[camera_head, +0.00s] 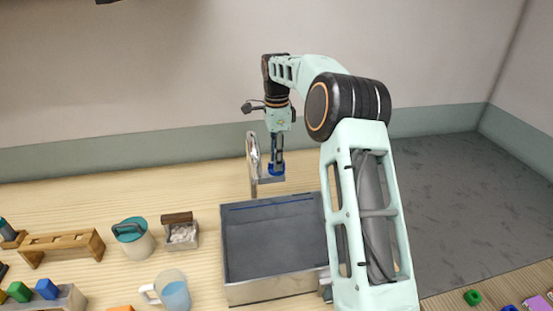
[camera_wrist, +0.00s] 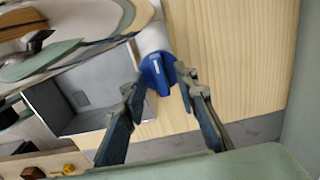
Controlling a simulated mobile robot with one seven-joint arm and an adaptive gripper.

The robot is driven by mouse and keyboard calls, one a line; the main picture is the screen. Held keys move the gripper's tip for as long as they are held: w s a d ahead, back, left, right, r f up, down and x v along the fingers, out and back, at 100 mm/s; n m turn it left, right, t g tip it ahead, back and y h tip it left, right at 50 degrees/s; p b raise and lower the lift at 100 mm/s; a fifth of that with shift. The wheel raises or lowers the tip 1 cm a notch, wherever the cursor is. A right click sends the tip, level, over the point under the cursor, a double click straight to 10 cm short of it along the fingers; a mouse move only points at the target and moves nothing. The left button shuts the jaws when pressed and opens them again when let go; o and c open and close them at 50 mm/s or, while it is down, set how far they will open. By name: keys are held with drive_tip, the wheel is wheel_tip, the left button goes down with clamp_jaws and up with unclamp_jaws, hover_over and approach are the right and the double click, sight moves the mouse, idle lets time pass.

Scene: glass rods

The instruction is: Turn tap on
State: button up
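The silver tap (camera_head: 252,158) stands at the back edge of the sink, with a tall curved spout. Its blue knob (camera_head: 276,169) sits to the right of the spout. In the wrist view the blue knob (camera_wrist: 158,73) is near the middle, with a white mark on its face. My gripper (camera_head: 277,158) points down from above, its fingers right at the knob. In the wrist view my gripper (camera_wrist: 160,80) is open, with a fingertip on either side of the knob. I cannot tell whether either finger touches it. No water shows at the spout.
The grey sink basin (camera_head: 265,240) lies in front of the tap. On the wooden counter to the left are a teal-lidded jar (camera_head: 134,238), a small box (camera_head: 181,233), a jug of blue liquid (camera_head: 174,293) and a wooden rack (camera_head: 60,245). A wall rises behind.

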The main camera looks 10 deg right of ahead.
drive_tip(key=shift+f, duration=0.15)
drive_tip(key=shift+c, duration=0.6)
clamp_jaws()
